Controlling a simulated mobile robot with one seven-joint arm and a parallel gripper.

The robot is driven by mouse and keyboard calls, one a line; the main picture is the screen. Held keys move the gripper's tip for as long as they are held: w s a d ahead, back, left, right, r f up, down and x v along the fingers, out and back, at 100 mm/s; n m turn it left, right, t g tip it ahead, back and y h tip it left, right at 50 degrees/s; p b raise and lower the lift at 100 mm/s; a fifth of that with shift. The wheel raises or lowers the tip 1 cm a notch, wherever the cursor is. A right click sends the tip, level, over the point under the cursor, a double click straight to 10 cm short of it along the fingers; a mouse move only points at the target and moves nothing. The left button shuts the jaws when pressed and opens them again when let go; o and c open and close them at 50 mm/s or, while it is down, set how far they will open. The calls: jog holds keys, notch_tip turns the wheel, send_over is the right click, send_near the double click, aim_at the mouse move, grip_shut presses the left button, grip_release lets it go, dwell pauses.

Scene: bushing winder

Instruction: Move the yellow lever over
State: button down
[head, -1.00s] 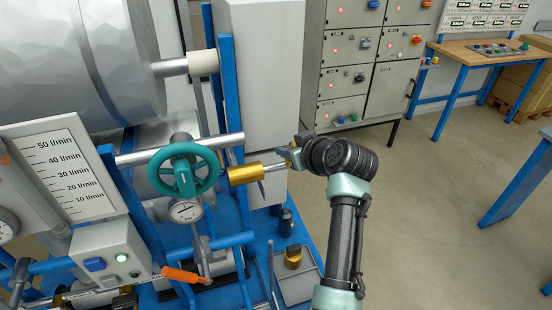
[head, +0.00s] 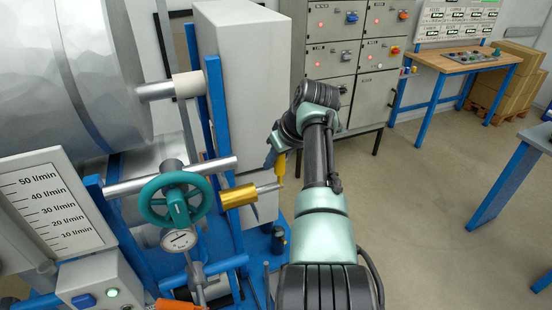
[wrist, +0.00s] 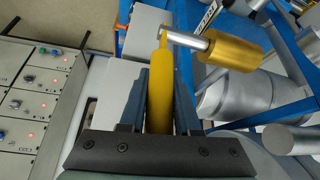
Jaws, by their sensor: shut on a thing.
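The yellow lever (head: 281,166) stands up from the end of a metal rod, which comes out of a brass cylinder (head: 238,196) on the blue machine frame. In the wrist view the lever (wrist: 160,88) runs lengthwise between my fingers, and its far end meets the rod beside the brass cylinder (wrist: 234,52). My gripper (head: 271,158) is shut on the lever, with a dark finger on each side of it in the wrist view (wrist: 160,105). In the head view my wrist hides part of the grip.
A teal handwheel (head: 176,200) with a gauge (head: 180,240) is left of the cylinder. A pale box-shaped housing (head: 240,85) rises behind my gripper. A grey control cabinet (head: 350,60) stands at the back. Open floor lies to the right.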

jog(key=shift+w+a, duration=0.1)
dwell(0.3)
jog(key=c, duration=0.6)
grip_release()
jog(key=shift+r, duration=0.1)
jog(key=b+v, duration=0.5)
jog(key=v, duration=0.7)
jog(key=shift+r, duration=0.35)
